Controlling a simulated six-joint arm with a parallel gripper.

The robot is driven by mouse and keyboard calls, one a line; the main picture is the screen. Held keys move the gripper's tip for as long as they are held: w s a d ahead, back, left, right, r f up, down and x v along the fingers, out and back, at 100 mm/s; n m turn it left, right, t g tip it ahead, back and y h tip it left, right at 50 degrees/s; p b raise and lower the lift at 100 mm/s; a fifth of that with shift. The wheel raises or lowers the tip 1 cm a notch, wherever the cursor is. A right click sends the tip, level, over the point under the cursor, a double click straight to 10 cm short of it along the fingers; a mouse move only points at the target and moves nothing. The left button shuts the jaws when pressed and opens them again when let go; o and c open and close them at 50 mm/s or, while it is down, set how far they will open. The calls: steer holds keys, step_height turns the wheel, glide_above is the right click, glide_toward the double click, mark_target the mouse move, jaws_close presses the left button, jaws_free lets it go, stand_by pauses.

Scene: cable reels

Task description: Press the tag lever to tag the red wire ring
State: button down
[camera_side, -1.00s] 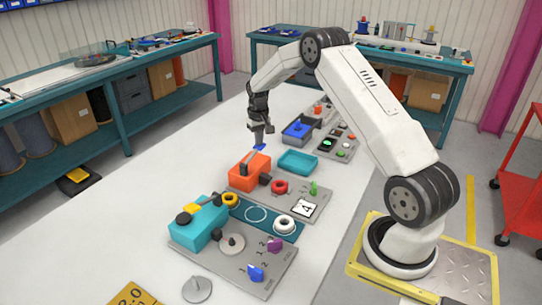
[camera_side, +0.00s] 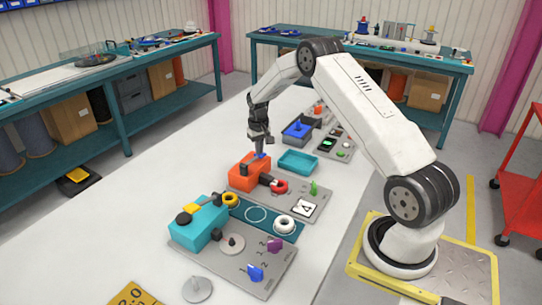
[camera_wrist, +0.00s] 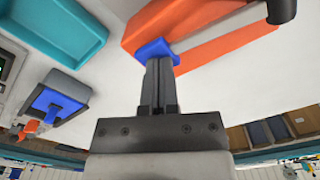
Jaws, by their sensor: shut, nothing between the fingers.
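The tagging machine is an orange box (camera_side: 243,171) on a grey base plate in the side view. Its lever ends in a blue pad (camera_side: 262,156), which also shows in the wrist view (camera_wrist: 155,50). My gripper (camera_side: 259,151) is shut and empty, pointing down with its fingertips at the blue pad, seemingly touching it. The lever lies low, close to the box top. The red wire ring (camera_side: 281,187) lies on the plate beside the box, by the dark head (camera_side: 266,179) on the box's side. I cannot tell whether a tag is on the ring.
A teal tray (camera_side: 298,162) sits right of the box. A teal machine (camera_side: 198,228), a yellow ring (camera_side: 230,199) and a white ring (camera_side: 285,223) stand nearer the camera. A grey block with a blue top (camera_side: 297,130) stands behind.

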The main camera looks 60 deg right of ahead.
step_height(320, 180, up, 12)
steer(key=shift+f, duration=0.25)
stand_by(0.3)
steer(key=s+a+r+n+t, duration=0.1)
steer(key=s+a+n, duration=0.35)
steer(key=a, duration=1.25)
steer(key=s+a+f+n+t, duration=0.1)
steer(key=s+a, duration=1)
steer(key=s, duration=0.5)
steer(key=shift+a+f+t, duration=0.25)
steer(key=shift+t, duration=0.05)
steer(key=shift+n, duration=0.25)
